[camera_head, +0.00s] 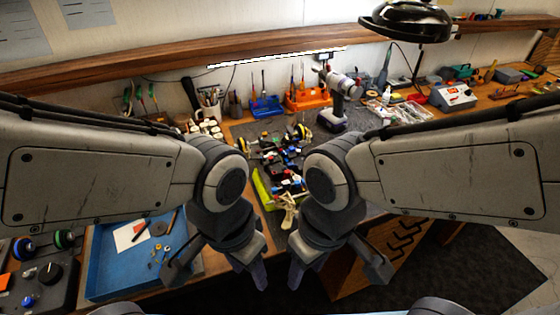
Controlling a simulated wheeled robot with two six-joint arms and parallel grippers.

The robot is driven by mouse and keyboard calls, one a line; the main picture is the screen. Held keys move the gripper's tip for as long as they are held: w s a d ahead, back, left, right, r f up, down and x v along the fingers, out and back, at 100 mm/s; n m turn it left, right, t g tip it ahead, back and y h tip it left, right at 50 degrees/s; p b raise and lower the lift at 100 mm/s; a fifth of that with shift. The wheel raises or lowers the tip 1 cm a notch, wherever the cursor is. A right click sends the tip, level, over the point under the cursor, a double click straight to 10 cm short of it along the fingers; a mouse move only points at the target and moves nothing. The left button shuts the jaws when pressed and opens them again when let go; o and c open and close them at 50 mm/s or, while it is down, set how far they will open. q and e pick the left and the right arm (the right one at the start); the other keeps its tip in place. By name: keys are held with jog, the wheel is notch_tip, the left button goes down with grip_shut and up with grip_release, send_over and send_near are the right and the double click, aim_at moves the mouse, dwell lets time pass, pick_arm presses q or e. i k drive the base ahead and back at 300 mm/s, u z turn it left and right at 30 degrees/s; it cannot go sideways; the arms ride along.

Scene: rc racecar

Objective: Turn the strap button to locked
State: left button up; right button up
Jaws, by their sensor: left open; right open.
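The RC racecar (278,155) stands on the grey mat on the workbench, between and beyond my two arms. It shows dark parts with red, blue and white pieces. The strap button is too small to make out. My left gripper (217,275) is open and empty, low in the picture, in front of the bench edge. My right gripper (340,272) is open and empty to the right of it. Both grippers point down and are apart from the car. My arms hide part of the bench on both sides.
A blue tray (105,262) with small parts lies at the left. A cordless drill (335,103) stands behind the car. A blue tool holder (266,108) and an orange one (306,99) line the back. A black lamp (405,22) hangs at the upper right.

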aim_at(285, 153)
jog(key=u, duration=0.4)
jog(key=k, duration=0.15)
jog(key=z, duration=1)
jog(key=i, duration=0.5)
jog(key=u, duration=1.7)
